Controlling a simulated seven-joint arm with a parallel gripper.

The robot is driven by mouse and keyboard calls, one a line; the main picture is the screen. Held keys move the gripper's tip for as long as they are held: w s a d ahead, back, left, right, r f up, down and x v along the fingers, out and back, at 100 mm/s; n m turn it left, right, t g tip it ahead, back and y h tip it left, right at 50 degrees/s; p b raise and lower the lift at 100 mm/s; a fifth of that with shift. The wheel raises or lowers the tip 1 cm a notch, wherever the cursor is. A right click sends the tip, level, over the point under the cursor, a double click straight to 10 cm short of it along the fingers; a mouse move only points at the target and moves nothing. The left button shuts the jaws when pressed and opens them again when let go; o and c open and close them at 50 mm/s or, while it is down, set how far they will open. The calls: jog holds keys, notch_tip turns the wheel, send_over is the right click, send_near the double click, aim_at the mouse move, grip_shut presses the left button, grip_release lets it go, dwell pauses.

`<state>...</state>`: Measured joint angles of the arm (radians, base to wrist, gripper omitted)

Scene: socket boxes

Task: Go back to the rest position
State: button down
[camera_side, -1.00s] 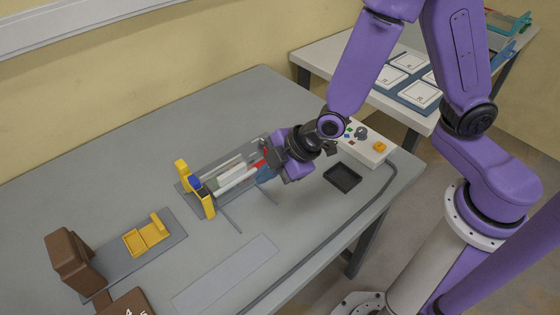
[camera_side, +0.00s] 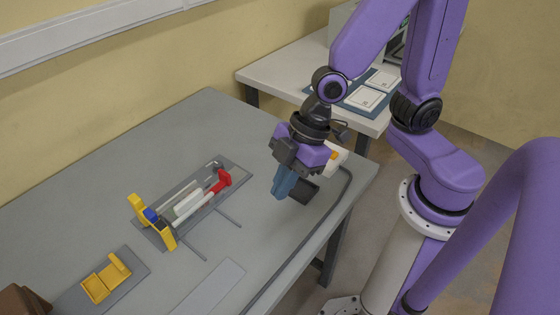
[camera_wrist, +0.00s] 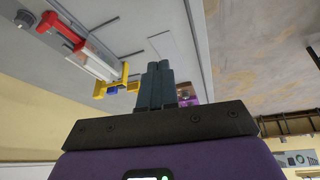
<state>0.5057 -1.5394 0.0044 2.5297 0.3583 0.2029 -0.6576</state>
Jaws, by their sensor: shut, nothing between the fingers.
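My gripper (camera_side: 283,190) hangs above the right part of the grey table (camera_side: 120,178), fingers pointing down. Its blue-grey fingers are together with nothing between them; they also show in the wrist view (camera_wrist: 157,82). To its left, apart from it, a fixture (camera_side: 192,205) lies on the table with a white bar, a red-ended rod (camera_side: 222,181) and a yellow bracket (camera_side: 150,218) with a blue part. The fixture also shows at the upper left of the wrist view (camera_wrist: 82,45).
A yellow holder (camera_side: 106,280) on a grey plate and a brown block (camera_side: 20,300) are at the lower left. A dark tray (camera_side: 302,192) is partly hidden behind my fingers. A control box (camera_side: 338,156) is mostly hidden behind my gripper. A side table (camera_side: 290,75) stands behind.

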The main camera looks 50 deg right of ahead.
jog(key=s+d+r+m+h, duration=0.1)
jog(key=s+d+r+h, duration=0.1)
jog(key=s+d, duration=0.2)
jog(key=s+d+r+m+g+h, duration=0.1)
jog(key=s+d, duration=0.3)
jog(key=d, duration=0.5)
jog(key=shift+s+r+m+g+h, duration=0.3)
jog(key=shift+r+m+h, duration=0.2)
jog(key=shift+r, duration=0.35)
